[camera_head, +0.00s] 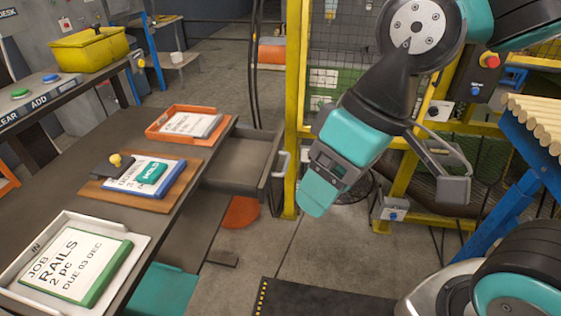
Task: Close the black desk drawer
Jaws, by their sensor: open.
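The black desk drawer (238,163) stands pulled out from the right side of the dark desk (190,222). It looks empty in the part that shows. Its pale curved handle (284,163) is on the drawer front, which faces right. My gripper (388,192) is open and empty, to the right of the drawer front. Its teal side is nearest the handle, with a gap in the picture between them. I cannot tell the exact depth between gripper and handle.
On the desk are an orange tray (158,133), a wooden board (120,195) with a clipboard and stamp, and a white tray (25,285). A yellow post (295,95) and mesh fence stand behind the drawer. A blue stand (515,200) with wooden rods is at right.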

